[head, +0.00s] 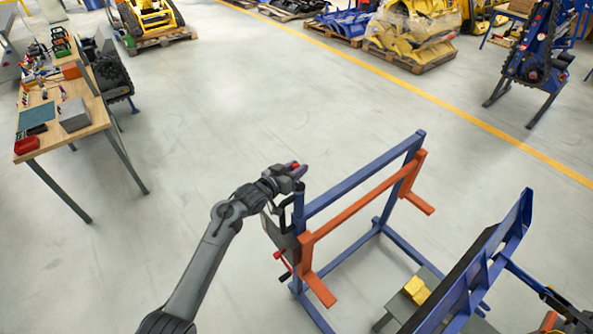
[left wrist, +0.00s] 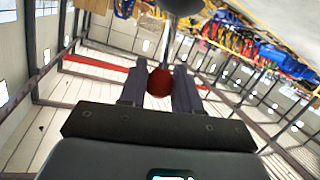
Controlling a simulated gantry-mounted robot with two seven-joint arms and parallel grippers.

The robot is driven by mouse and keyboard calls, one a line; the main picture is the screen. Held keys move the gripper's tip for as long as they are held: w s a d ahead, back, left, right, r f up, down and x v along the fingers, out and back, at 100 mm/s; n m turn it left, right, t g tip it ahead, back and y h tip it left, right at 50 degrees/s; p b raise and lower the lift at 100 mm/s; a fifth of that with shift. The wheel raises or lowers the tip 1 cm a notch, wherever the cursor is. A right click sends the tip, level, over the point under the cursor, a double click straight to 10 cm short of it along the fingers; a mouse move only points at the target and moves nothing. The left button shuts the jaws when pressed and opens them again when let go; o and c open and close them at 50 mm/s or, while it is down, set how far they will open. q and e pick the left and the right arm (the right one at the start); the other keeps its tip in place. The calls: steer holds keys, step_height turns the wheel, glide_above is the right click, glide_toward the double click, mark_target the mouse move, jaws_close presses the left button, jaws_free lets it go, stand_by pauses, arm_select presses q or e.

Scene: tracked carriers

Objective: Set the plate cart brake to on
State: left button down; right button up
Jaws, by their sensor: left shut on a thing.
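The cart (head: 362,208) is a blue frame with orange bars and stands in the middle right of the head view. A dark plate (head: 281,236) and a red handle (head: 280,254) are on its left end. My left gripper (head: 298,170) is at the top of the frame's near left post. It is shut on a red knob, which shows between the two fingers in the left wrist view (left wrist: 160,82). In the head view the gripper hides most of the knob and whatever it sits on. I cannot tell the brake's setting. My right gripper is not in view.
A second blue rack (head: 508,232) with a yellow block (head: 416,289) near its foot stands at the lower right. A wooden workbench (head: 92,122) with tools is at the left. Loaded pallets (head: 410,61) line the back. The grey floor between is clear.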

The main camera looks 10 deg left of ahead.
arm_select(q)
steer(key=shift+w+a+f+n+g+h, duration=0.15)
steer(key=shift+w+a+f+n+g, duration=0.2)
steer(key=shift+n, duration=0.35)
steer(key=shift+w+a+f+n+g+h, duration=0.15)
steer(key=shift+w+a+n+g, duration=0.15)
steer(key=shift+a+n, duration=0.3)
steer(key=shift+w+d, duration=0.1)
steer(key=c, duration=0.9)
jaws_free()
steer(key=v, duration=1.1)
steer(key=shift+b, duration=0.4)
